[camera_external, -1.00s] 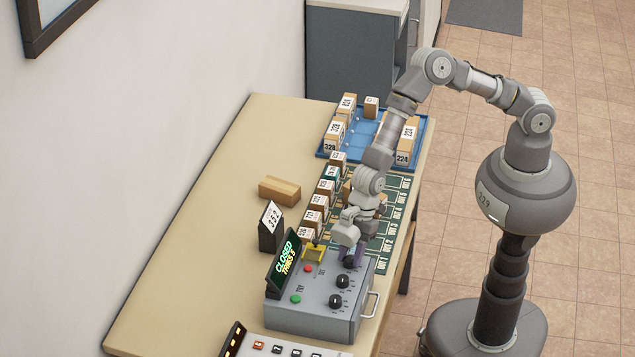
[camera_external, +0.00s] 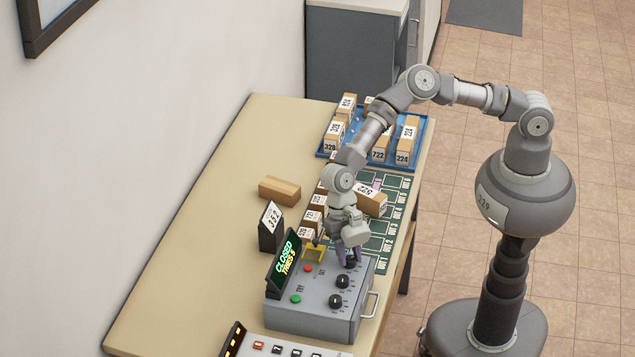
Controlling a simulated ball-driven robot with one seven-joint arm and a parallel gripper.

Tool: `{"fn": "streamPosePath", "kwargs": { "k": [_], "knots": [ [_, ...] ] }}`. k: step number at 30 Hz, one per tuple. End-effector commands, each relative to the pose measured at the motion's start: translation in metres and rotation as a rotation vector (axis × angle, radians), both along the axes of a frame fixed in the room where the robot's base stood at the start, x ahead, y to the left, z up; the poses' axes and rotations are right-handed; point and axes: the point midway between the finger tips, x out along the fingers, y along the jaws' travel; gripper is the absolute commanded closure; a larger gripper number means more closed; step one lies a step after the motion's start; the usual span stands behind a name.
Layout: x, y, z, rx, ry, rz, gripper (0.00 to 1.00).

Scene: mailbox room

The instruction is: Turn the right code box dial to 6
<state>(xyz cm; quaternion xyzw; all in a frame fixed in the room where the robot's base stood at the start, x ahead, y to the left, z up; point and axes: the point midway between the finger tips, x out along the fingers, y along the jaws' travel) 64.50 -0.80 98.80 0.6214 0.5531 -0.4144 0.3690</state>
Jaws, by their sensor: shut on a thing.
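The grey code box (camera_external: 312,318) stands at the near end of the table, with a row of dark dials on its top. The far dial (camera_external: 351,263), which I take as the right one, is at my gripper (camera_external: 349,259). My gripper points down from above, its purple fingers shut on this dial and partly hiding it, so its setting cannot be read. The middle dial (camera_external: 342,281) and the near dial (camera_external: 336,301) are free. The box's display (camera_external: 285,262) reads CLOSED and TRIES 5. A red button (camera_external: 308,268) and a green button (camera_external: 296,299) sit beside the dials.
A card stand (camera_external: 271,227) and a wooden block (camera_external: 279,190) stand left of the green mat (camera_external: 397,204). Numbered boxes are on the mat and in the blue tray (camera_external: 423,133). A keypad panel (camera_external: 270,346) is in front. The table's left side is clear.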

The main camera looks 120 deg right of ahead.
Motion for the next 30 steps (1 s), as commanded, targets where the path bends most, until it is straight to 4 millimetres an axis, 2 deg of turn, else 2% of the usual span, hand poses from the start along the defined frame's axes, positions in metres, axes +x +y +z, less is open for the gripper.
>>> {"fn": "streamPosePath", "kwargs": {
  "k": [6, 15, 30],
  "knots": [
    [0.0017, -0.0008, -0.0031, -0.003, -0.001, 0.188, 0.96],
    [0.0026, -0.0010, -0.0022, -0.003, 0.000, 0.381, 0.96],
    [0.0025, -0.0012, -0.0014, -0.004, 0.002, 0.484, 0.96]
  ]
}}
